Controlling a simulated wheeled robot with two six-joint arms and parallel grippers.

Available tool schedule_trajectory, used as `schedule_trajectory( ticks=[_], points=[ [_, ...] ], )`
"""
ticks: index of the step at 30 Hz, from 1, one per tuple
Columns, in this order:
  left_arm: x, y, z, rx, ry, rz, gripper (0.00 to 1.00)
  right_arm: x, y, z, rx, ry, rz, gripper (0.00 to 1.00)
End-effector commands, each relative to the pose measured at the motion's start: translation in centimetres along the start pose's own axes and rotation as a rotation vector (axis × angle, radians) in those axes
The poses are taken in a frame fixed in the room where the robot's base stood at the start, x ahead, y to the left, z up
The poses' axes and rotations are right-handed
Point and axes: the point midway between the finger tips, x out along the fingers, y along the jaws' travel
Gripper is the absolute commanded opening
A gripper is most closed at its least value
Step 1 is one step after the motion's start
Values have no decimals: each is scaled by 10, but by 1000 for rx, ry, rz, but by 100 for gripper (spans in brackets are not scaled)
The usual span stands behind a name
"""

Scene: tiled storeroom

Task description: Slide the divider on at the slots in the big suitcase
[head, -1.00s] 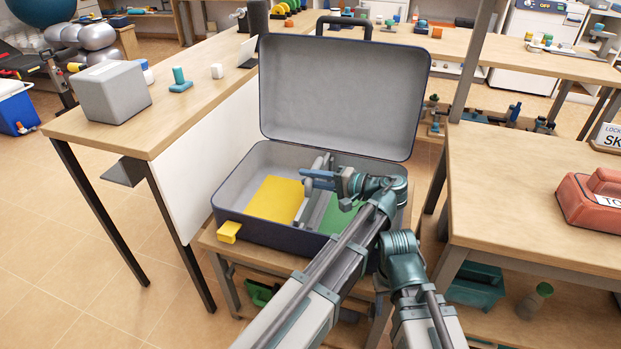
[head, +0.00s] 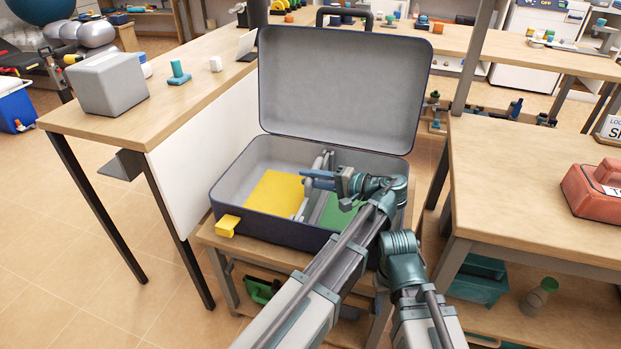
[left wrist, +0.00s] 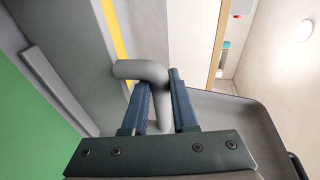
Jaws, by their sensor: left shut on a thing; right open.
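The big suitcase (head: 262,212) stands open with its lid raised, on a low wooden stand. Its floor has a yellow area (head: 270,195) on the left and a green area (head: 338,214) on the right. My left gripper (head: 308,181) is inside the suitcase, shut on the bent grey handle of the divider (head: 321,164). The handle (left wrist: 142,70) shows between the fingers (left wrist: 158,97) in the left wrist view. The grey divider panel stands between the yellow and green areas. The slots and its lower edge cannot be made out clearly. My right gripper is not visible; only part of its arm shows.
A wooden table (head: 140,115) with a grey box (head: 107,84) is on the left. Another table (head: 520,190) with a red toolbox (head: 590,190) is on the right. A yellow block (head: 228,226) is at the suitcase's front left corner. The raised lid (head: 340,90) stands behind my left gripper.

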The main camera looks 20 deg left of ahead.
Motion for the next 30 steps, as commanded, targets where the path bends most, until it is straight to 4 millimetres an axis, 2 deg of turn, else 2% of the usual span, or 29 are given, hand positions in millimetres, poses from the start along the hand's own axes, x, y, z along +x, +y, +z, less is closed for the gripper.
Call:
schedule_trajectory(
  ticks=[9,10,15,30],
  points=[
    [2,8,0,0,0,-1,0,9,-1,0,0,0,-1,50],
    [1,7,0,0,0,-1,32,7,-1,0,0,0,0,50],
    [1,7,0,0,0,0,61,7,-1,0,0,0,0,50],
    [2,4,-1,0,0,0,61,4,0,0,0,0,-1,50]
  ],
)
